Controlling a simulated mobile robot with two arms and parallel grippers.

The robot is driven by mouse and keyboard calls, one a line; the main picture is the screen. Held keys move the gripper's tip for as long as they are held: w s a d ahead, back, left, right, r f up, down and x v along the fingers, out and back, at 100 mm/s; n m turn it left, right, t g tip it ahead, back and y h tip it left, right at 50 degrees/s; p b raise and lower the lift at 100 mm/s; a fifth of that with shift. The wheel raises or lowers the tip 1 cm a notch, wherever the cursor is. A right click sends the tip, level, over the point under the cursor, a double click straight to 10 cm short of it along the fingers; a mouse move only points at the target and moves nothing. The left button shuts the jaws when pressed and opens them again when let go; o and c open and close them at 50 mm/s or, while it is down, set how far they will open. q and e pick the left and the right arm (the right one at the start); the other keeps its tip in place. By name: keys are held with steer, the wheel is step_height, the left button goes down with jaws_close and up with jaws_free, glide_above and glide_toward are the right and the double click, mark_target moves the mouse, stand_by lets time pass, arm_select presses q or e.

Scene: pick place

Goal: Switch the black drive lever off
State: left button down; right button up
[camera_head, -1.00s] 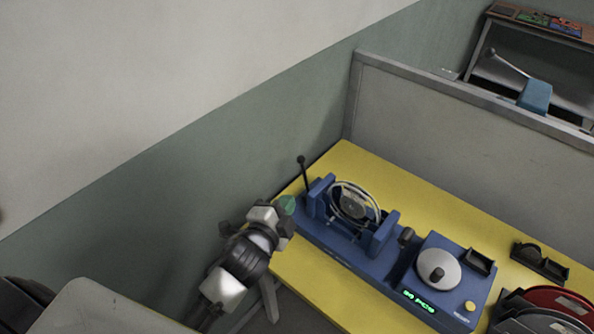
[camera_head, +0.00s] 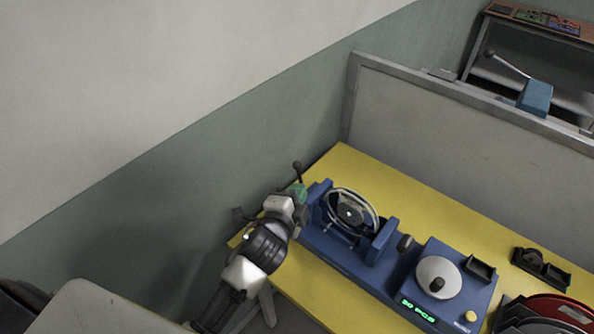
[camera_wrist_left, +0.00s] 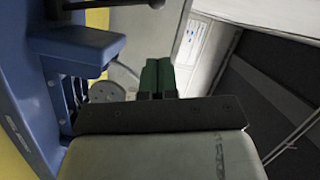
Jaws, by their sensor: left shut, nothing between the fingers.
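The black drive lever (camera_head: 298,172) stands roughly upright, with a round knob on top, at the far left end of the blue machine (camera_head: 338,247) on the yellow table. My left gripper (camera_head: 299,191), with green fingertips, is shut and empty. In the head view it overlaps the lever's lower part and hides its foot; I cannot tell whether they touch. In the left wrist view the green fingertips (camera_wrist_left: 157,78) are together, and a black rod (camera_wrist_left: 110,4), probably the lever, crosses the top edge beyond them. My right gripper is not in view.
A metal wheel (camera_head: 352,212) sits between the machine's blue uprights. A blue control box (camera_head: 455,272) with a dial and green display stands to its right. A grey partition (camera_head: 450,135) runs behind the yellow table (camera_head: 400,190). Red discs (camera_head: 560,308) lie at lower right.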

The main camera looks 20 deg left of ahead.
mark_target(294, 165)
arm_select(q)
steer(key=w, duration=0.2)
steer(key=w+a+p, duration=0.1)
steer(key=w+f, duration=0.1)
steer(key=w, duration=0.1)
steer(key=shift+w+a, duration=0.2)
steer(key=shift+w, duration=0.15)
steer(key=shift+w+a+f, duration=0.25)
steer(key=shift+w+a, duration=0.2)
steer(key=shift+a, duration=0.05)
steer(key=shift+p, duration=0.35)
steer(key=shift+w+a+r+n+g+p, duration=0.1)
steer(key=shift+w+a+n+g+p, duration=0.15)
steer(key=shift+a+p, duration=0.3)
steer(key=shift+w+a+r+n+g+p, duration=0.1)
steer(key=shift+a+n+p, duration=0.3)
steer(key=shift+p, duration=0.1)
steer(key=a, duration=0.1)
steer(key=a+f+n, duration=0.1)
steer(key=w+a, duration=0.1)
steer(key=shift+f+h, duration=0.3)
steer(key=shift+f, duration=0.05)
